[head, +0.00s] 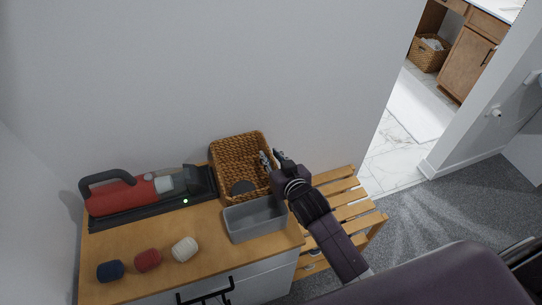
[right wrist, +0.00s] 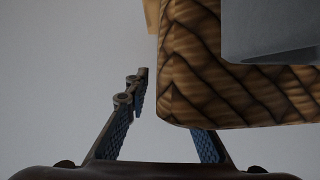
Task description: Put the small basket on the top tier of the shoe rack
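The small wicker basket (head: 228,150) stands at the back right of the wooden dresser top (head: 215,245), against the wall, with a dark round thing inside. The slatted wooden shoe rack (head: 352,211) stands on the floor just right of the dresser; my right arm covers part of it. My right gripper (head: 271,158) is at the basket's right rim, its fingers apart. In the right wrist view the basket (right wrist: 185,75) fills the upper right and hides one fingertip; a gap shows between it and the other finger. My left gripper is out of view.
A grey bin (head: 255,219) stands in front of the basket, close to my right arm. A red and black appliance (head: 125,195) lies at the left, and blue, red and white rolls (head: 148,260) sit in front. Another basket (head: 428,57) is in the far bathroom.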

